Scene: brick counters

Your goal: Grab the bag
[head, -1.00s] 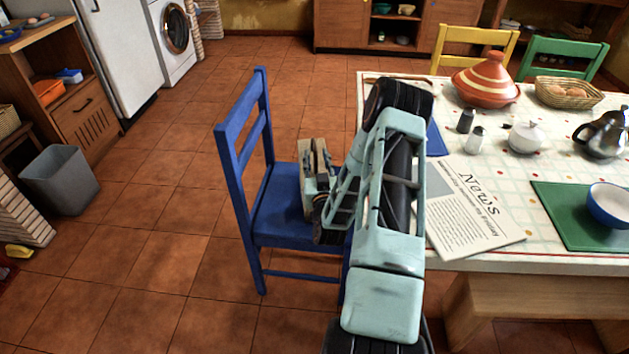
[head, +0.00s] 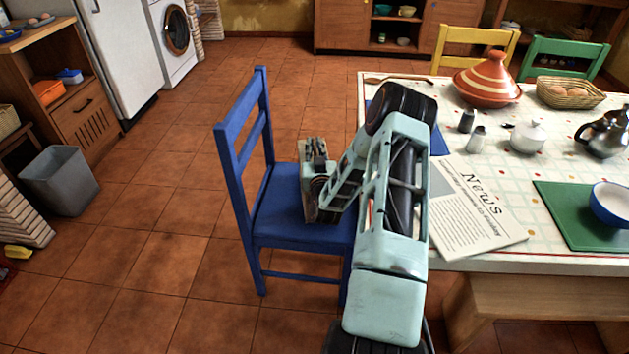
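A small beige bag (head: 309,208) stands upright on the seat of the blue chair (head: 272,218). My gripper (head: 314,149) is at the bag's upper part, in front of it in the head view. The gripper and wrist hide much of the bag. I cannot tell whether the fingers touch the bag or are closed on it.
The table (head: 480,262) is just right of the chair, with a newspaper (head: 470,215), a green mat (head: 575,228) and a tagine (head: 487,82) on it. My forearm passes over the table's left edge. The tiled floor left of the chair is clear up to a grey bin (head: 60,180).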

